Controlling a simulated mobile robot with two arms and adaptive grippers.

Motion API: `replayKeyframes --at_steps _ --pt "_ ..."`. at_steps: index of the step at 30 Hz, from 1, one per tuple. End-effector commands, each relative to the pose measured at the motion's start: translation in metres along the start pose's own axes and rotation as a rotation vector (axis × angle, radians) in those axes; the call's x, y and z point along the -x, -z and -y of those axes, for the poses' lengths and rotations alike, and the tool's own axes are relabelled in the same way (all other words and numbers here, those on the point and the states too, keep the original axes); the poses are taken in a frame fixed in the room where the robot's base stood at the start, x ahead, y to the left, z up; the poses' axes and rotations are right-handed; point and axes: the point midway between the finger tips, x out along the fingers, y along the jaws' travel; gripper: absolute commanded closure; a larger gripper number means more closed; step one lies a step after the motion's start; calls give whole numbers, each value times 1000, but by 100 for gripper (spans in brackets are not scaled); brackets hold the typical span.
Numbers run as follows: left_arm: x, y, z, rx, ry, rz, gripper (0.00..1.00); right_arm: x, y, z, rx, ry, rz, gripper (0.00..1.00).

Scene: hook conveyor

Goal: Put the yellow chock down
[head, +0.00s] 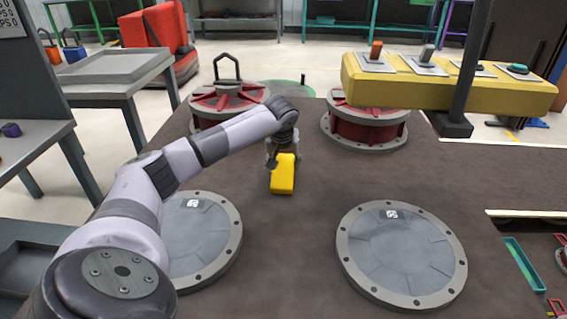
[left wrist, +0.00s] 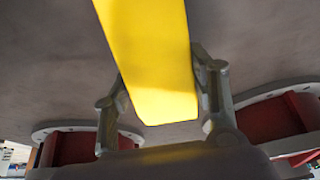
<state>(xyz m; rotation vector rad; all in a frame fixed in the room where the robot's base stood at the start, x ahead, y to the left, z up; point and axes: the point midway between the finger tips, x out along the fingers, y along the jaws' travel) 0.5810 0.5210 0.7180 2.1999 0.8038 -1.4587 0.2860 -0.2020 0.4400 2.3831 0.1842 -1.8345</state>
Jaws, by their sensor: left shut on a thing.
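The yellow chock (head: 283,174) is a bright yellow block near the middle of the brown work surface in the head view. My left gripper (head: 283,157) is shut on its far end, with the chock pointing toward the front. In the left wrist view the chock (left wrist: 155,60) fills the upper middle, between the two fingers of my left gripper (left wrist: 162,95). Whether the chock touches the surface or hangs just above it, I cannot tell. My right gripper is not in view.
Grey round lids lie at the front left (head: 200,240) and front right (head: 400,255). Red flanged drums stand behind, at left (head: 228,101) and right (head: 366,127). A yellow beam (head: 450,85) with small objects hangs at back right. The brown surface (head: 290,230) between the lids is clear.

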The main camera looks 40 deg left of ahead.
Motion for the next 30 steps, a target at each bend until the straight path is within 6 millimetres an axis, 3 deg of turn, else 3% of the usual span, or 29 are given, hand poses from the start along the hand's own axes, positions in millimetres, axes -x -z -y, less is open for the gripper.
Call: replayKeyframes --at_steps 6,7,15,25,30 --pt "-1 0 0 0 -1 -2 88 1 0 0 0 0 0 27" --pt "-1 0 0 0 0 0 45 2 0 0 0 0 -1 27" --pt "-1 0 0 0 0 0 27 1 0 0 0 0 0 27" --pt "1 0 0 0 0 0 27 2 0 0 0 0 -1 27" --pt "20 2 0 -2 -1 -5 27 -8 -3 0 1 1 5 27"
